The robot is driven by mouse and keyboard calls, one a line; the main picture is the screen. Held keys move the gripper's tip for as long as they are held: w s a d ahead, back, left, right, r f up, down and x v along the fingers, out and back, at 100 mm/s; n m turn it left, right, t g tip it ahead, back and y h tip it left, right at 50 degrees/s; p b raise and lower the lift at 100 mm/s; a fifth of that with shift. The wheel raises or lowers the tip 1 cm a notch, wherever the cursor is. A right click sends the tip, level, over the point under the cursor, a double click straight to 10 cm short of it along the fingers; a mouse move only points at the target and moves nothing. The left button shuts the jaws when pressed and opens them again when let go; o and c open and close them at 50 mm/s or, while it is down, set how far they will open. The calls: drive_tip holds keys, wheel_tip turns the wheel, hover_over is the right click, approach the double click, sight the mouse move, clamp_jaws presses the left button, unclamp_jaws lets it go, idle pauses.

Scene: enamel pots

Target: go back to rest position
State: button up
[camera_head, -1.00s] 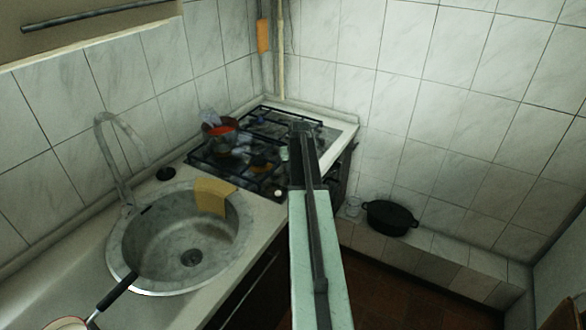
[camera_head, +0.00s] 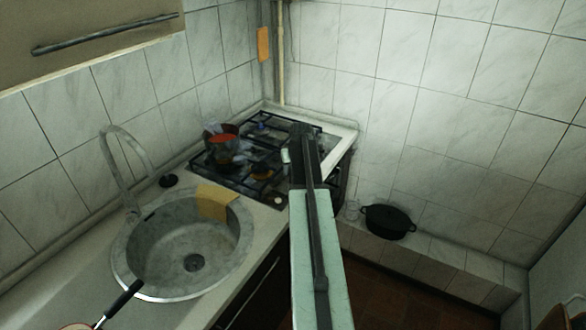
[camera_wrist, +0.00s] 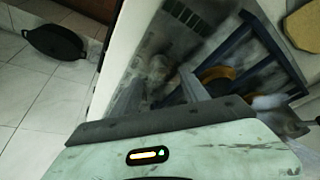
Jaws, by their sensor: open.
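My gripper (camera_head: 301,135) is at the end of my arm, which reaches up the middle of the head view over the front right of the gas stove (camera_head: 342,137). In the wrist view my gripper (camera_wrist: 160,88) has two fingers spread apart with nothing held between them. The stove's pale edge, a grate (camera_wrist: 262,45) and a burner lie beyond and below the fingers. A pot with red on it (camera_head: 222,142) stands on the stove's left side, apart from my gripper. My arm hides part of the stove.
A round sink (camera_head: 165,275) with a tall tap and a yellow cloth (camera_head: 215,202) on its rim is at the left. A black pot (camera_head: 388,222) sits on the tiled ledge at the right, and shows in the wrist view (camera_wrist: 52,38). A dark pan handle (camera_head: 122,299) crosses the sink's front rim.

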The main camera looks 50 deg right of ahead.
drive_tip(key=p+v, duration=0.1)
drive_tip(key=v, duration=0.2)
drive_tip(key=shift+r+p, duration=0.15)
drive_tip(key=shift+p, duration=0.15)
drive_tip(key=shift+n+y, duration=0.3)
drive_tip(key=shift+n, duration=0.6)
drive_tip(key=w+a, duration=0.2)
drive_tip(key=a, duration=0.1)
drive_tip(key=w+a, duration=0.2)
drive_tip(key=a, duration=0.1)
drive_tip(key=w+a, duration=0.3)
drive_tip(key=shift+a, duration=0.35)
drive_tip(key=w+a+n+y, duration=0.1)
drive_tip(key=a+n, duration=0.1)
drive_tip(key=a, duration=1.3)
drive_tip(key=w+a+n+y, duration=0.1)
drive_tip(key=w+a+n, duration=0.1)
drive_tip(key=a, duration=1.3)
drive_tip(key=s+a+f+n+g, duration=0.1)
drive_tip(key=s+a, duration=0.2)
drive_tip(key=a, duration=0.3)
drive_tip(key=s+a+n+g, duration=0.1)
drive_tip(key=s+a, duration=0.2)
drive_tip(key=a, duration=0.2)
drive_tip(key=s+a+m+g, duration=0.1)
drive_tip(key=s+a, duration=0.1)
drive_tip(key=s, duration=0.7)
drive_tip(key=shift+a+f+g, duration=0.35)
drive_tip(key=shift+f+g, duration=0.05)
drive_tip(key=shift+f, duration=0.05)
